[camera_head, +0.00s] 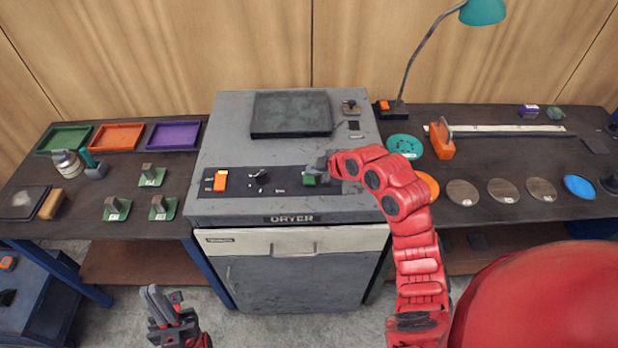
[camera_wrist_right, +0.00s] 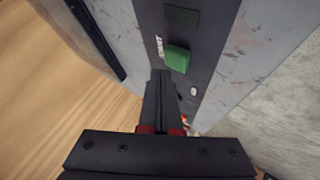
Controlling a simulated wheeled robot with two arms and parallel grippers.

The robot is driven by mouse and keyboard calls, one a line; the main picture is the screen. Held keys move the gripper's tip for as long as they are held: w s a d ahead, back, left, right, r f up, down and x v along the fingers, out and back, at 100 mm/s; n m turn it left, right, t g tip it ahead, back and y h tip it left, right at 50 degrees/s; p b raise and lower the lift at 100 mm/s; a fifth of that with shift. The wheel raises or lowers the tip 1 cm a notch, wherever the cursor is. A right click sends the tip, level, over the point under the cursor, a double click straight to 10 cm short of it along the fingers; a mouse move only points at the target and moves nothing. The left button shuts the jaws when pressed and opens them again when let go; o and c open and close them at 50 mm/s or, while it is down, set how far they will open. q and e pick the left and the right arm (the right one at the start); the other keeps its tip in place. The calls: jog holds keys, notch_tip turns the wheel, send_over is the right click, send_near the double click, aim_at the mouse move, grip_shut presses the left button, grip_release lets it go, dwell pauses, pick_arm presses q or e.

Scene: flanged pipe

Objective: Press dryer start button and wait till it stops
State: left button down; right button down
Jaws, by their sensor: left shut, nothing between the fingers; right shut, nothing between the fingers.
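The grey dryer (camera_head: 240,140) stands in the middle between two tables, with a dark control strip along its front top edge. The green start button (camera_head: 309,181) sits on that strip, and it also shows in the right wrist view (camera_wrist_right: 177,59). My right gripper (camera_head: 318,168) is shut and empty, with its tips close to the button; in the right wrist view its fingers (camera_wrist_right: 161,80) end just beside the button, and I cannot tell whether they touch. My left gripper (camera_head: 162,300) is shut and empty, low in front of the dryer at the left.
An orange switch (camera_head: 220,180) and a dark knob (camera_head: 259,177) sit on the strip left of the button. The left table (camera_head: 80,215) holds coloured trays and small green-based parts. The right table (camera_head: 490,150) holds several discs, a lamp (camera_head: 430,45) and an orange-handled tool (camera_head: 441,141).

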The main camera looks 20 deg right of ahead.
aim_at(313, 180)
dwell(0.4)
jog(key=shift+f+b, duration=0.4)
jog(key=shift+b, duration=0.3)
jog(key=shift+f+b, duration=0.5)
jog(key=shift+b, duration=0.05)
dwell(0.4)
dwell(0.4)
jog(key=shift+r, duration=0.9)
jog(key=shift+r, duration=0.1)
jog(key=shift+r+p, duration=0.6)
jog(key=shift+r, duration=1.8)
